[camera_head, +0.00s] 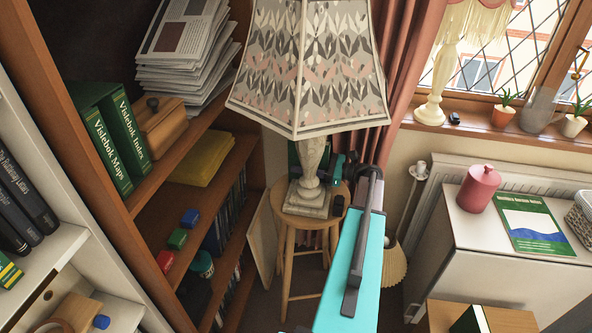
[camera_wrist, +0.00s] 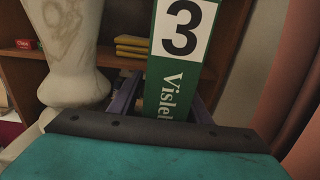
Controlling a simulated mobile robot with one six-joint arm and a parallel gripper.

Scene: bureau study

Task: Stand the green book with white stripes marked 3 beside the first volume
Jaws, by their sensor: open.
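The green book marked 3 (camera_wrist: 177,60) stands upright in the wrist view, its spine facing the camera, with a black 3 on a white panel and white lettering below. Its stripes are not clear. In the head view, a green piece (camera_head: 294,154) shows behind the lamp on the stool, mostly hidden. My gripper (camera_wrist: 163,105) is open, its fingers on either side of the book's lower part; I cannot tell whether they touch it. Two green volumes, Vislebok Maps (camera_head: 105,150) and Vislebok Index (camera_head: 127,128), stand on the brown shelf. I cannot make out which book is the first volume.
The patterned lamp (camera_head: 310,70) stands on the round wooden stool (camera_head: 290,213), close to my gripper. A wooden box (camera_head: 160,127) and paper stack (camera_head: 187,45) stand beside the green volumes. A white cabinet (camera_head: 480,240) and pink curtain (camera_head: 400,60) are to the right.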

